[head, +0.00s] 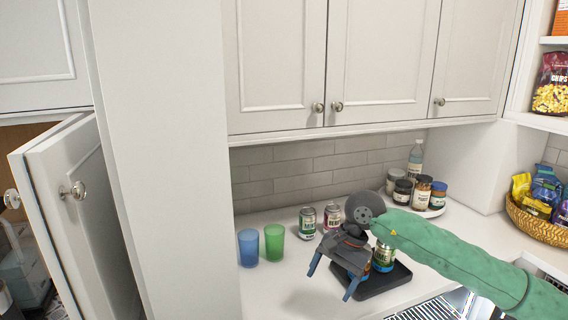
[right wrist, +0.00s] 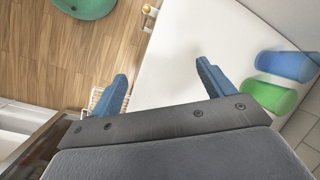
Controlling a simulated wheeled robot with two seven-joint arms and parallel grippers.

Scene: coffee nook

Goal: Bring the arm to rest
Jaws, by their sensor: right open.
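My right gripper (head: 332,279) hangs above the white counter (head: 290,290) in the head view, at the end of my green-sleeved arm, which comes in from the right. Its two blue fingers are apart with nothing between them. The right wrist view also shows the open gripper (right wrist: 165,85), with the counter edge and wooden floor beyond it. A black tray (head: 385,282) lies on the counter just behind and right of the gripper, with cans (head: 384,257) on it, partly hidden by the gripper. My left gripper is not in view.
A blue cup (head: 248,247) and a green cup (head: 274,242) stand left of the gripper. Jars and a bottle (head: 415,160) stand on a round tray at the back. A basket (head: 540,227) sits right. A cabinet door (head: 85,210) hangs open at left.

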